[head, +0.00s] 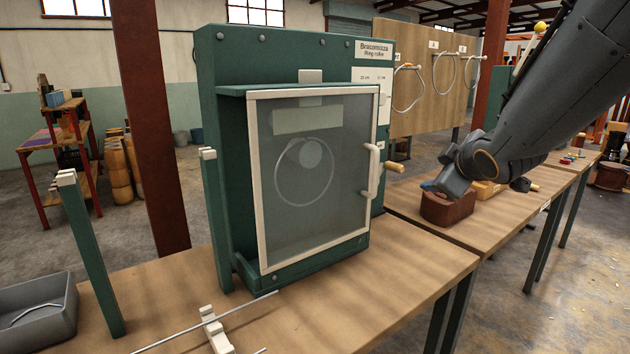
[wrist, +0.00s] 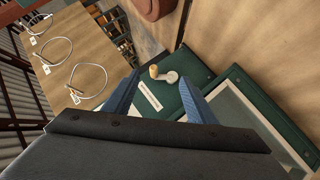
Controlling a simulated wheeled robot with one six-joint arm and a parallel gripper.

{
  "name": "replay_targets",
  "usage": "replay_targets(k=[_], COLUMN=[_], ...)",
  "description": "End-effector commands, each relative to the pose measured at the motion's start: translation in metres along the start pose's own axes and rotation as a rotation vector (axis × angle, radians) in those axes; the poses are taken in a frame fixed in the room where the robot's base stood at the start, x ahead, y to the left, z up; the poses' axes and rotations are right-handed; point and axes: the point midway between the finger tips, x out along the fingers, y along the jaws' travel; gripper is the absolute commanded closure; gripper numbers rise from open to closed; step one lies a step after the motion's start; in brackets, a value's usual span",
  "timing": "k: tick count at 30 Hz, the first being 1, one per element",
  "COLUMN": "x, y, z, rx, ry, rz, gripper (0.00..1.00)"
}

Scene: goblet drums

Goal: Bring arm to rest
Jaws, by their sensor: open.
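My arm reaches in from the upper right of the head view, bent down at the wrist. My gripper (head: 432,186) is by the right side of the ring roller (head: 230,120), in front of or above a reddish-brown block (head: 447,209) on the bench. In the wrist view my gripper (wrist: 160,82) shows two blue fingers spread apart with nothing held between them. Beyond the fingers is the roller's green side with a wooden crank knob (wrist: 154,72), apart from them as far as I can tell.
A board (head: 425,110) with several hanging rings stands behind. A grey bin (head: 35,310), a green post (head: 90,255) and a metal rod on a white rest (head: 215,330) are at the front left. Bare bench (head: 400,265) lies right of the roller.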

Motion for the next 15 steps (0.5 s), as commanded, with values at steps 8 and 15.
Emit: replay_targets(k=[8,15], x=[-0.033,-0.093], y=[-0.164,-0.267], z=[0.081,0.112], rx=[0.519,0.798], ry=[-0.44,-0.763], rz=[-0.26,-0.4], gripper=[0.49,0.49])
